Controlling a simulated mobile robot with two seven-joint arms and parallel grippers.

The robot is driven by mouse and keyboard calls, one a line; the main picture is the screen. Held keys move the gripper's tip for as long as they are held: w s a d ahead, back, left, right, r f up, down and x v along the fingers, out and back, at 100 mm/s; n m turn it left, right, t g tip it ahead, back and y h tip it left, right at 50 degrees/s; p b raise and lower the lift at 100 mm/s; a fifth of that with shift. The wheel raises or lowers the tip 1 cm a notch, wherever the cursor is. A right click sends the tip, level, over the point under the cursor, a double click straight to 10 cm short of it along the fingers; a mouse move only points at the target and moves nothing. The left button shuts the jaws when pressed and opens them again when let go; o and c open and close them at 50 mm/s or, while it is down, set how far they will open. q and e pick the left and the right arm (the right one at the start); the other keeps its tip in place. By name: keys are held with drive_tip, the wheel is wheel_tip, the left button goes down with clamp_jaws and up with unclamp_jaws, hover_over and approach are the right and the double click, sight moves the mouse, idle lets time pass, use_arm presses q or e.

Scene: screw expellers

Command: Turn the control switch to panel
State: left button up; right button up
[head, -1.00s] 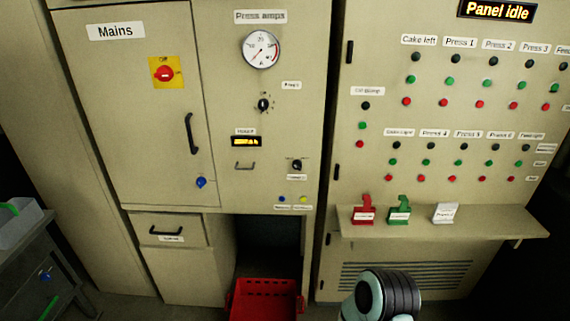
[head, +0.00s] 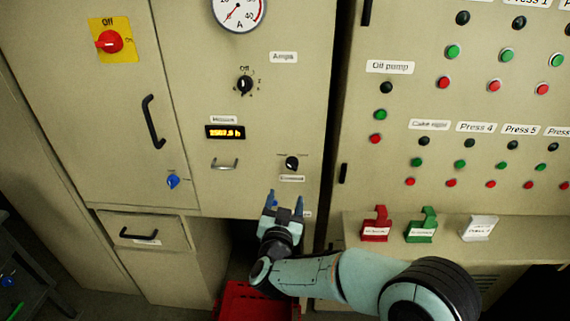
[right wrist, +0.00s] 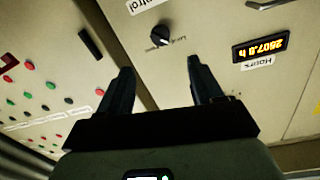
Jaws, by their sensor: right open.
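The control switch (head: 291,163) is a small black rotary knob on the beige cabinet, with a white label just below it. Small position words flank it, but I cannot read them or tell clearly which way the knob points. In the right wrist view the switch (right wrist: 160,36) appears upside down, beyond the fingers, near its "Control" label (right wrist: 140,5). My right gripper (head: 285,201) is open and empty, just below the switch and apart from it. In the right wrist view the open gripper (right wrist: 160,67) has its two fingers either side of the switch's line. My left gripper is not in view.
An hours display (head: 225,132), a metal handle (head: 224,164) and an amps selector (head: 244,85) are nearby. A shelf (head: 352,228) at right carries red, green and white tags. A red crate (head: 240,300) stands below.

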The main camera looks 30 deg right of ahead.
sight(292, 167)
use_arm(q)
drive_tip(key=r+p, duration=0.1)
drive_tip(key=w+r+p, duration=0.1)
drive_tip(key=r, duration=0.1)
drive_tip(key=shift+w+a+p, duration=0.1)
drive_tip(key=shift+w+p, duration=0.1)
drive_tip(key=shift+p, duration=0.15)
use_arm(e)
drive_tip(key=x, duration=1.3)
drive_tip(key=shift+d+r, duration=0.1)
drive_tip(key=shift+r, duration=0.1)
drive_tip(key=c, duration=1)
